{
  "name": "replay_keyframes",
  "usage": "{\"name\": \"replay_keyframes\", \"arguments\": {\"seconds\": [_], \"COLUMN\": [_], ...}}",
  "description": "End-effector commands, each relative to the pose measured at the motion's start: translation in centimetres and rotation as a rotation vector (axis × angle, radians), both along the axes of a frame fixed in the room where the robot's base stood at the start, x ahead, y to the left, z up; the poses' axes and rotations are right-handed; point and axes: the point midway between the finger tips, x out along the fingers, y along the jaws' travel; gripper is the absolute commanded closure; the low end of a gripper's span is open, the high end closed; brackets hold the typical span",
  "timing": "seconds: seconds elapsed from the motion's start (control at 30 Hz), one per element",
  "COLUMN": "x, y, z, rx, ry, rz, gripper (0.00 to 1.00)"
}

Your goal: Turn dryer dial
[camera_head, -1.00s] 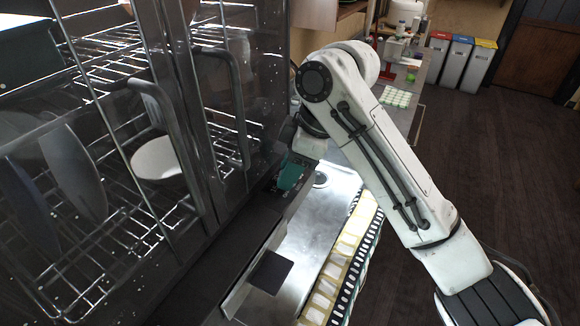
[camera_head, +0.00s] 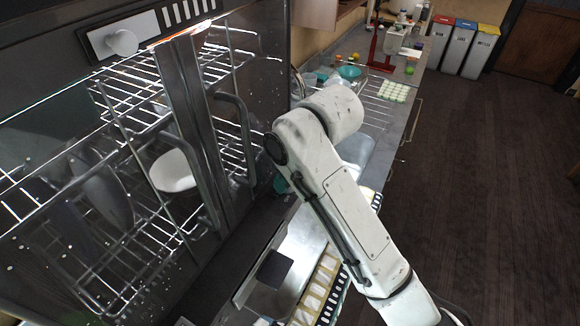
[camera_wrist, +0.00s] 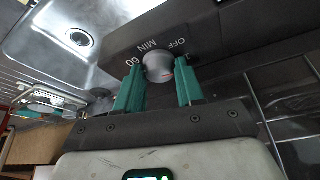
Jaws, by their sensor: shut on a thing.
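The round grey dial (camera_wrist: 158,66) sits on a dark panel in the wrist view, with a red mark on its face. The words OFF and MIN and the number 60 are printed around it. My gripper (camera_wrist: 158,67) has one teal finger on each side of the dial and is shut on it. In the head view the dryer (camera_head: 190,130) is a dark cabinet with glass doors at the left. A sliver of my gripper's teal finger (camera_head: 281,184) shows beside its lower right edge. My arm hides the dial there.
A white knob (camera_head: 122,42) is on a light panel at the dryer's top. Wire racks inside hold plates and a white bowl (camera_head: 173,171). A metal sink (camera_wrist: 78,38) lies near the dial. Three bins (camera_head: 460,48) stand far back; the floor at right is clear.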

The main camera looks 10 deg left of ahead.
Motion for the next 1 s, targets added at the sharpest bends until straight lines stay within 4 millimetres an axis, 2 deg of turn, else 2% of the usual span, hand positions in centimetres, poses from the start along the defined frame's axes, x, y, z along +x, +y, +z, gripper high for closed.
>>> {"name": "replay_keyframes", "arguments": {"seconds": [0.3, 0.8, 0.83, 1.0], "x": [-0.02, 0.01, 0.03, 0.00], "y": [0.06, 0.05, 0.05, 0.05], "z": [0.17, 0.07, 0.08, 0.05], "rx": [0.001, 0.002, 0.002, 0.001], "ry": [-0.002, -0.003, -0.003, -0.002], "rz": [-0.116, -0.136, -0.136, -0.136], "gripper": [0.93, 0.93, 0.62, 0.45]}}
